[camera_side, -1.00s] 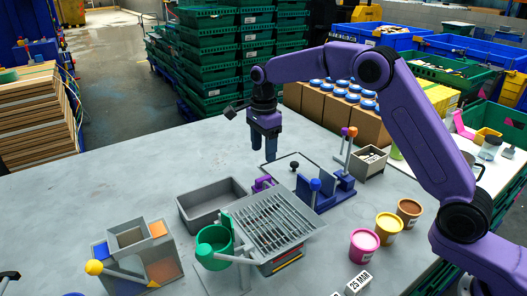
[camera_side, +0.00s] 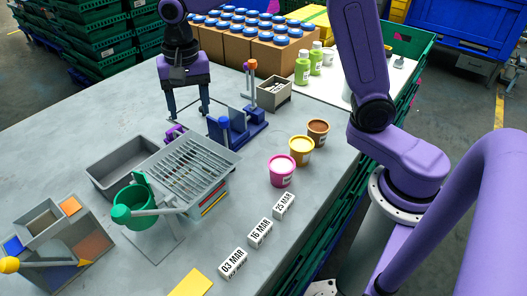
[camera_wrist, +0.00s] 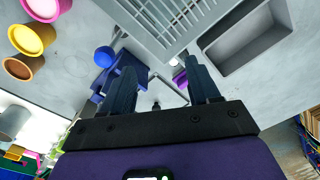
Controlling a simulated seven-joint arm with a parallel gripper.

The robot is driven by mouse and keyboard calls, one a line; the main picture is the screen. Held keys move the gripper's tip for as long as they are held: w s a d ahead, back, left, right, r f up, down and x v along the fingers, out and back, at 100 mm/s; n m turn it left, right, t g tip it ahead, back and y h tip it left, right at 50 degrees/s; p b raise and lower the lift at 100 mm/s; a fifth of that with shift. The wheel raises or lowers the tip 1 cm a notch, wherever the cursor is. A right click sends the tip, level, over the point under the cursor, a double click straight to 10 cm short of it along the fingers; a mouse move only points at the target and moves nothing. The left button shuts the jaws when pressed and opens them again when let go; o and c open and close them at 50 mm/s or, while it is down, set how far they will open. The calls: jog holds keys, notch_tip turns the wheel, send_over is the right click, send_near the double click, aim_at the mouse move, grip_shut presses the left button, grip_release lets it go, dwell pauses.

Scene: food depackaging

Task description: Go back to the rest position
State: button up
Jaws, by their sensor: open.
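My gripper (camera_side: 189,112) is open and points down over the far part of the grey table, just behind the blue fixture (camera_side: 235,125). Its two dark fingers are apart with nothing between them. In the wrist view my gripper (camera_wrist: 163,80) also shows empty, with the blue fixture (camera_wrist: 128,70) beyond the left finger and a purple piece (camera_wrist: 179,78) by the right finger. I cannot tell the exact height of the fingertips above the table.
A grey tray (camera_side: 95,178) and a slatted rack (camera_side: 222,160) stand in front of my gripper, with a green cup (camera_side: 135,212) nearby. Pink (camera_side: 282,178), yellow (camera_side: 301,158) and brown (camera_side: 318,137) tubs line the right. Boxes with blue-lidded jars (camera_side: 240,58) stand behind.

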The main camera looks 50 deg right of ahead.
jog(key=s+d+f+n, duration=0.1)
jog(key=s+d+n, duration=0.3)
jog(key=s, duration=0.5)
jog(key=s+d+f+n, duration=0.1)
jog(key=s+d+n, duration=0.3)
jog(key=s+n, duration=0.5)
jog(key=s+d+f+n, duration=0.1)
jog(key=s+d+n, duration=0.3)
jog(key=s, duration=0.7)
jog(key=shift+f+n, duration=0.2)
jog(key=shift+n, duration=1)
jog(key=shift+o, duration=0.5)
jog(key=shift+w, duration=0.1)
